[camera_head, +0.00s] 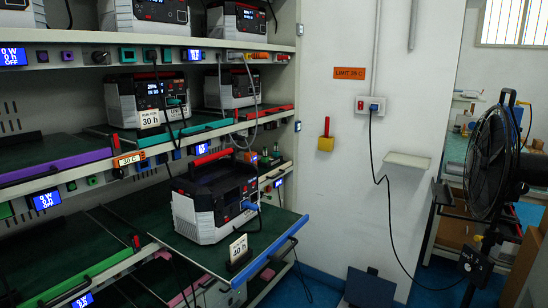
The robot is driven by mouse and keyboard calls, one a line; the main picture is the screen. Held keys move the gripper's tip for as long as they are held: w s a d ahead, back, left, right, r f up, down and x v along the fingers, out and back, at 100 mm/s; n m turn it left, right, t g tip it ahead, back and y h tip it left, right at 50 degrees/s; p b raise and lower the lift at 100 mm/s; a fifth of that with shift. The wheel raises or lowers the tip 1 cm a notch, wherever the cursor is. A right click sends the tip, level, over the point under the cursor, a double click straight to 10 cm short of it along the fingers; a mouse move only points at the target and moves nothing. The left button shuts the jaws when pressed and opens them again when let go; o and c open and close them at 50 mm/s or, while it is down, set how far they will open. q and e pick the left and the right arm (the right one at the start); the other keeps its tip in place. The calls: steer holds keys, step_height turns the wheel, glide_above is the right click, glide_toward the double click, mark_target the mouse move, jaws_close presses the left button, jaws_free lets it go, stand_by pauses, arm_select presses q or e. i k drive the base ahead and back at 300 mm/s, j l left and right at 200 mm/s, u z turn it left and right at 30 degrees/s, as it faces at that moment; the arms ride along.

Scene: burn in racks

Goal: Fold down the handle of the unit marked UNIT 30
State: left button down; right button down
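A white and black power unit (200,217) with red trim stands on a pulled-out green tray (190,251) with a blue front edge. Its red handle bar (213,157) appears raised above the unit's dark top. A blue plug (250,206) with a cable sits in its front face. I cannot read a UNIT 30 marking on it or on any other unit. Similar units stand on the shelf above, one at the left (120,101) with a lit display and one at the right (232,87). Neither of my grippers is in view.
A "30 h" card (238,249) stands on the pulled-out tray, near its front edge. More units (144,14) stand on the top shelf, and cables hang between shelves. A black fan (488,165) stands at the right. A wall outlet (370,105) has a cable running down.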

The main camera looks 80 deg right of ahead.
mark_target(232, 151)
steer(key=z, duration=0.45)
steer(key=i+l+z, duration=0.1)
steer(key=z, duration=0.35)
steer(key=i+z, duration=0.1)
steer(key=z, duration=0.35)
steer(key=i+z, duration=0.1)
steer(key=z, duration=0.35)
